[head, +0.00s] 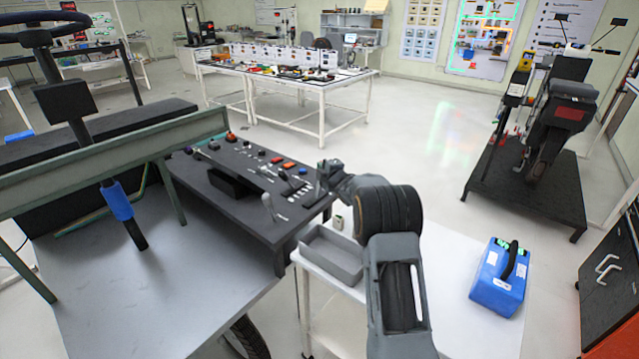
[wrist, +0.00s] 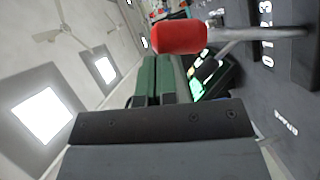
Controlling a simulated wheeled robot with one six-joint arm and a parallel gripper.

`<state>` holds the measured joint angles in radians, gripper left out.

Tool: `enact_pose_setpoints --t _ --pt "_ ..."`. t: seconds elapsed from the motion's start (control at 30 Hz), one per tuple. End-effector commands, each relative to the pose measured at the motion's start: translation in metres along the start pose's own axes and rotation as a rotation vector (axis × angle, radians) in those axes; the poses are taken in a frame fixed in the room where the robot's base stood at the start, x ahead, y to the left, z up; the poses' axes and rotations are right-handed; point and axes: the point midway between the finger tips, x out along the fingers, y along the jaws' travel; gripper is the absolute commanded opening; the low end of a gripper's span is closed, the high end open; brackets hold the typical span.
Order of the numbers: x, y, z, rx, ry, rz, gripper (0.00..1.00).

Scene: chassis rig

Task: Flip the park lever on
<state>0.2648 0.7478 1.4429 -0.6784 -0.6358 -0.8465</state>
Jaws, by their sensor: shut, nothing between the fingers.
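The dark control panel (head: 235,180) carries several knobs, switches and levers. Which one is the park lever I cannot tell, as the labels in the head view are too small. In the wrist view, a lever with a red knob (wrist: 181,37) on a metal rod stands just beyond my fingertips, near printed numbers. My gripper (wrist: 162,62) is shut and empty, its green fingers together. Whether it touches the red knob is unclear. In the head view my gripper (head: 322,170) is at the panel's right end, partly hidden by my wrist. A pale lever (head: 267,205) stands on the panel's near side.
A grey tray (head: 330,258) and a blue case (head: 499,278) are on the white table (head: 455,310) to the right of the panel. A green beam (head: 110,160) crosses the rig at left. Open floor lies behind the panel.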

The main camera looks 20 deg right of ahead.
Motion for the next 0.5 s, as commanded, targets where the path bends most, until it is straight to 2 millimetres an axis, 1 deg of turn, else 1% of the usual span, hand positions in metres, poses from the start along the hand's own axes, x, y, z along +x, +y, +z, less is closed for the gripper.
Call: enact_pose_setpoints --t 0.3,0.5 --pt "-0.0003 -0.0003 0.0051 0.001 -0.009 -0.001 0.0" --pt "-0.0006 -0.0007 0.0044 0.001 -0.009 -0.001 0.0"
